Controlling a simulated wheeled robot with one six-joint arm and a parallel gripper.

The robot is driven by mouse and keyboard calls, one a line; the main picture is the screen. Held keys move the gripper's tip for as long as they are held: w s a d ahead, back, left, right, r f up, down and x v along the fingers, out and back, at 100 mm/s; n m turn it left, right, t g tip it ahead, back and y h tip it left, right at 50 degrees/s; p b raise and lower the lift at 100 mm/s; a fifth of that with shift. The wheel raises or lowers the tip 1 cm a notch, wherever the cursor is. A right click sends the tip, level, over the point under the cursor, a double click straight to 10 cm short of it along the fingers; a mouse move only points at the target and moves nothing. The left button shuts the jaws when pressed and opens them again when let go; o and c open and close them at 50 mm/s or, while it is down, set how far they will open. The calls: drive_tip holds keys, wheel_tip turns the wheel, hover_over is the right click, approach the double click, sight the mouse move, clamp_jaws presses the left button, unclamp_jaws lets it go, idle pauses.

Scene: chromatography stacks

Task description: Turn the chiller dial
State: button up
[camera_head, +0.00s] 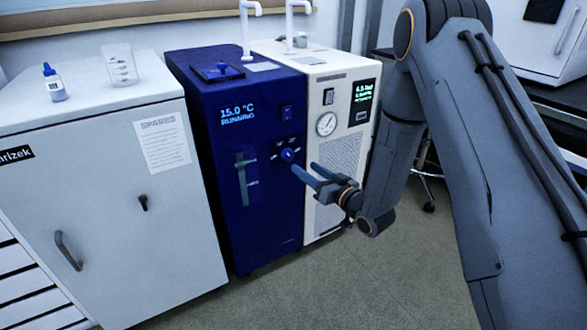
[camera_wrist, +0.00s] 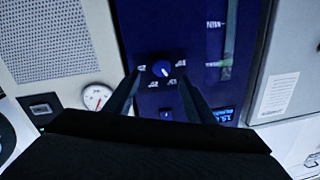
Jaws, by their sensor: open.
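The chiller (camera_head: 240,150) is a dark blue cabinet with a lit display (camera_head: 237,113) reading 15.0 °C RUNNING. Its dial (camera_head: 288,155) is a small round blue knob with a white pointer line and white labels around it, on the front panel. The dial also shows in the wrist view (camera_wrist: 162,69), upper middle, between and beyond the fingers. My gripper (camera_head: 306,174) is open in front of the panel, just to the lower right of the dial in the head view. In the wrist view the fingers (camera_wrist: 158,78) stand either side of the dial with visible gaps. I see no contact with it.
A cream unit with a pressure gauge (camera_head: 326,124) stands directly right of the chiller. A grey cabinet (camera_head: 105,200) with a bottle (camera_head: 54,83) and a beaker (camera_head: 119,66) on top stands left. The floor (camera_head: 330,275) in front is clear.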

sight(290, 157)
drive_tip(key=shift+b+x, duration=0.6)
drive_tip(key=shift+x, duration=3.3)
drive_tip(key=shift+s+a+r, duration=0.1)
drive_tip(key=c, duration=1)
drive_tip(key=shift+c, duration=0.2)
drive_tip(key=shift+n, duration=0.3)
drive_tip(key=n+p, duration=0.2)
drive_tip(key=n, duration=0.3)
drive_tip(key=shift+r+p, duration=0.15)
drive_tip(key=shift+p, duration=0.15)
drive_tip(key=n+h+p, duration=0.1)
drive_tip(key=n, duration=0.4)
drive_tip(key=shift+n+p, duration=0.3)
